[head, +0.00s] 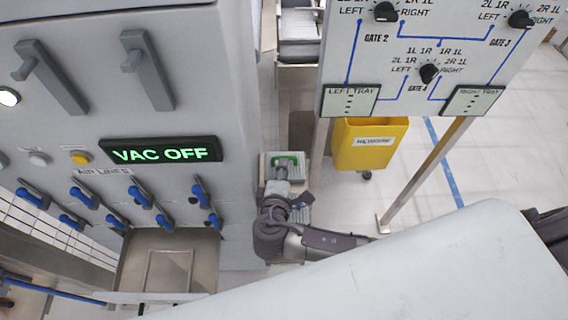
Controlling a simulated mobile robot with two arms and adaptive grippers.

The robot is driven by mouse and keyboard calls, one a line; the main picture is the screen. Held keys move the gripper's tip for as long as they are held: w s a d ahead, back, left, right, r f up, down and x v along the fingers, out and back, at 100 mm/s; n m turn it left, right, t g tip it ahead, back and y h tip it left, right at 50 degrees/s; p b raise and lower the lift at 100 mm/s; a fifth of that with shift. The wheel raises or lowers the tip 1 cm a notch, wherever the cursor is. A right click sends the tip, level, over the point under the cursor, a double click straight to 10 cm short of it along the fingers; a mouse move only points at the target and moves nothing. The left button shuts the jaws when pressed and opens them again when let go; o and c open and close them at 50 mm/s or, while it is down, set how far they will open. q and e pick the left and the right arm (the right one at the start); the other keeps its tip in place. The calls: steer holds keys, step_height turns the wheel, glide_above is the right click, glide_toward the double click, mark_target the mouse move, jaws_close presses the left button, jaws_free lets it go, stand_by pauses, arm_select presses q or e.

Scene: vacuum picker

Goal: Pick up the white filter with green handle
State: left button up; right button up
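The white filter (267,160) with its green handle (289,157) is small in the head view, just right of the grey machine cabinet. It lies at the far end of a pale, narrow support, partly hidden by my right gripper. My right gripper (279,172) reaches up to the filter from below in the picture, with its fingertips at or very near the green handle. Whether the fingers are closed on the handle is too small to tell. My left gripper is not in view.
The grey cabinet (225,60) with levers, blue valves and a "VAC OFF" display (165,151) stands close on the left. A gate panel (430,60) on posts and a yellow bin (368,150) stand to the right. Clear floor (500,150) lies beyond.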

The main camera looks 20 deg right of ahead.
mark_target(285, 157)
steer(key=shift+a+p+x, duration=0.1)
steer(key=shift+p+x, duration=0.3)
steer(key=shift+x, duration=1.2)
steer(key=shift+a+p+x, duration=0.15)
steer(key=shift+p+x, duration=0.2)
steer(key=shift+x, duration=1.25)
steer(key=shift+f, duration=0.15)
steer(key=shift+c, duration=0.3)
jaws_close()
